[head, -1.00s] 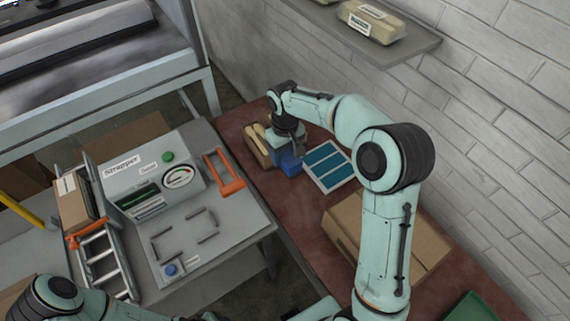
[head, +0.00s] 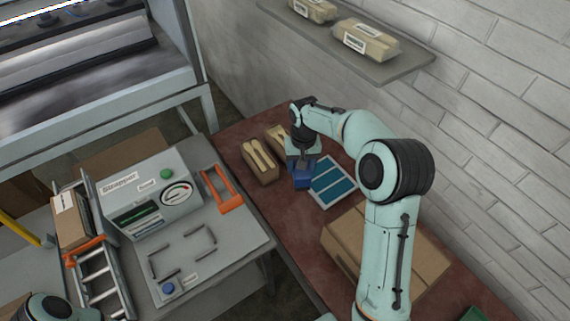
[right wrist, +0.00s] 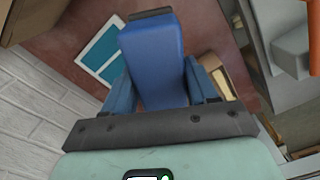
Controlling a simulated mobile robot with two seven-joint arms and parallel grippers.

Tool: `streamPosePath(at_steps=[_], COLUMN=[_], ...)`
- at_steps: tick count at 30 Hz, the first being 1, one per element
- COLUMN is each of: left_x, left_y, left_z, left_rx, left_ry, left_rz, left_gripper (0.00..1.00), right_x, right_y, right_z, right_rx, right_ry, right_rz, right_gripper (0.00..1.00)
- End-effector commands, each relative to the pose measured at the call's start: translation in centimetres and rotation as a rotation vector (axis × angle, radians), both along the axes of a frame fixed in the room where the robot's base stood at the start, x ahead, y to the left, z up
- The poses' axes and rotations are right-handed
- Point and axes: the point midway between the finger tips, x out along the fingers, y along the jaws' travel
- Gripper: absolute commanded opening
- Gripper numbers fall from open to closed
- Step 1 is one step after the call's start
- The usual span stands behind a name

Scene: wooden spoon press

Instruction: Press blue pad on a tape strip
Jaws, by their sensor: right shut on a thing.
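The blue pad (right wrist: 156,62) is a blue block held between the fingers of my right gripper (right wrist: 163,92). In the head view, my right gripper (head: 302,166) points down at the left edge of a white card (head: 349,198) with teal tape strips (head: 331,181). The blue pad (head: 302,181) shows under the hand, beside the card; I cannot tell its height above the table. The card's teal strips (right wrist: 112,67) also show in the right wrist view, left of the pad and partly hidden by it. My left gripper is out of view; only part of its arm shows.
Two boxes of wooden spoons (head: 260,163) (head: 276,137) stand left of the card on the red-brown table. A cardboard box (head: 345,235) is in front of the card. A grey machine (head: 150,195) with an orange handle (head: 222,190) stands on the left bench. A wall shelf (head: 385,70) is behind.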

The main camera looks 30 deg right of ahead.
Motion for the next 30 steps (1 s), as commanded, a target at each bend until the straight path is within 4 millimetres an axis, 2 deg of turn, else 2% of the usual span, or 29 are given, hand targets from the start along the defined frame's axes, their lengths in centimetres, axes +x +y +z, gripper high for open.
streamPosePath(at_steps=[1, 6, 9, 12, 17, 23, 30], left_x=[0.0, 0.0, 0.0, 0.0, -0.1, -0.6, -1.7], left_y=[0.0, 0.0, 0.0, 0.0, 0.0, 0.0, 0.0], left_z=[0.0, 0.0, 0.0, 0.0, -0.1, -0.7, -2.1], left_rx=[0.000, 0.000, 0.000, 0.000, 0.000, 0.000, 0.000], left_ry=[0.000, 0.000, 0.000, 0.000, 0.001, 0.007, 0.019], left_rz=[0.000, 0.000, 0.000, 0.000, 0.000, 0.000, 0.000], left_gripper=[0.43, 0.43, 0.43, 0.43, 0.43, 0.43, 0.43], right_x=[-0.4, -1.9, -2.8, -3.5, -4.1, -4.2, -4.2], right_y=[-2.3, -8.3, -11.0, -12.7, -13.9, -13.9, -13.9], right_z=[-1.4, -4.8, -6.3, -7.2, -7.9, -9.1, -11.5], right_rx=[-0.001, -0.004, -0.010, -0.013, -0.017, -0.018, -0.018], right_ry=[0.007, 0.009, 0.008, 0.005, 0.002, 0.005, 0.005], right_rz=[-0.153, -0.626, -0.835, -0.979, -1.074, -1.079, -1.078], right_gripper=[0.33, 0.33, 0.33, 0.33, 0.33, 0.33, 0.33])
